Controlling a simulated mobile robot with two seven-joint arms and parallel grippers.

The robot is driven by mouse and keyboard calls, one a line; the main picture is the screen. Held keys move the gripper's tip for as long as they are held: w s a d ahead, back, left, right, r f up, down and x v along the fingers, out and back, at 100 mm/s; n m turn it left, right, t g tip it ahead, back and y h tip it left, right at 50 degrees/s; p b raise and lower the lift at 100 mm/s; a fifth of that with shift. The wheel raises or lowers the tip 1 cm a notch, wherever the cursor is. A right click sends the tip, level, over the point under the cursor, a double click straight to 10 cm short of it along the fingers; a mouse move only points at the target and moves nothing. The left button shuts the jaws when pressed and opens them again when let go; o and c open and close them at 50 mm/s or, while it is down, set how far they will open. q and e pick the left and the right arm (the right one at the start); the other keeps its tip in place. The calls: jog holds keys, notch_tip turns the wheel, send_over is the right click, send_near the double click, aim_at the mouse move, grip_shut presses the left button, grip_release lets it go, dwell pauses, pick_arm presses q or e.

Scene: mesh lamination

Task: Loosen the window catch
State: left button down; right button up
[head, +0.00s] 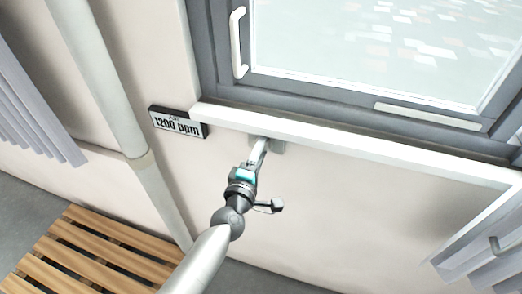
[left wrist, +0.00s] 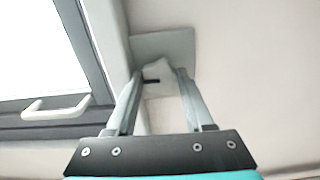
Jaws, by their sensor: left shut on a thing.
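The window catch shows in the left wrist view as a small white piece (left wrist: 155,68) with a dark slot, standing on a flat grey-green mounting plate (left wrist: 178,44). In the head view the plate (head: 279,147) sits on the wall just under the window sill, and my gripper mostly covers the catch. My left gripper (head: 261,143) reaches up to it from below. In the left wrist view its two fingers lie on either side of the white piece, shut on it. My right gripper is in neither view.
The grey-framed window (head: 350,95) above has a white handle (head: 239,43) on its left side. A white sill (head: 350,148) juts out over the plate. A 1200 ppm display (head: 178,121), a vertical pipe (head: 105,80) and a slatted wooden bench (head: 95,250) are to the left.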

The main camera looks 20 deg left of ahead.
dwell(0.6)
pick_arm(q)
jog(key=shift+c, duration=1.7)
grip_release()
jog(key=shift+o, duration=0.3)
jog(key=shift+r, duration=0.1)
jog(key=shift+w+r, duration=0.1)
jog(key=shift+r, duration=0.05)
